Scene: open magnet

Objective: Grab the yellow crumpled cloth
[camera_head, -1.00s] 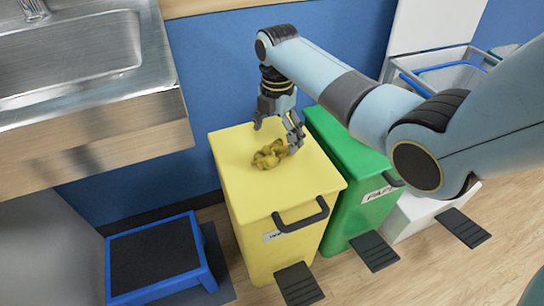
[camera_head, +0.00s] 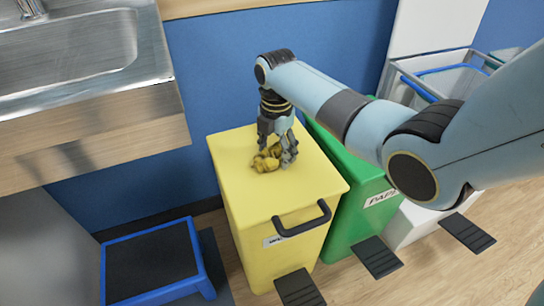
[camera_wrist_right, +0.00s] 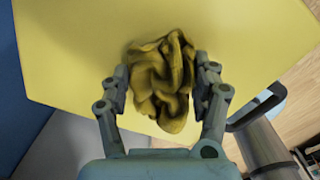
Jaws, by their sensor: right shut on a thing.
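The yellow crumpled cloth (camera_head: 266,161) lies on the lid of the yellow bin (camera_head: 240,165). In the right wrist view the cloth (camera_wrist_right: 162,80) sits between both fingers, over the yellow lid. My right gripper (camera_head: 277,156) reaches down from above and is shut on the cloth. In the right wrist view the fingers of this gripper (camera_wrist_right: 162,88) press on the cloth's left and right sides. The cloth looks to be still at the lid's surface. My left gripper is not in view.
A green bin (camera_head: 352,205) labelled for paper stands right of the yellow bin, with a white bin (camera_head: 410,222) beyond it. A steel sink (camera_head: 75,60) is at the left. A blue step stool (camera_head: 150,262) stands on the floor. A wire basket (camera_head: 440,80) is behind.

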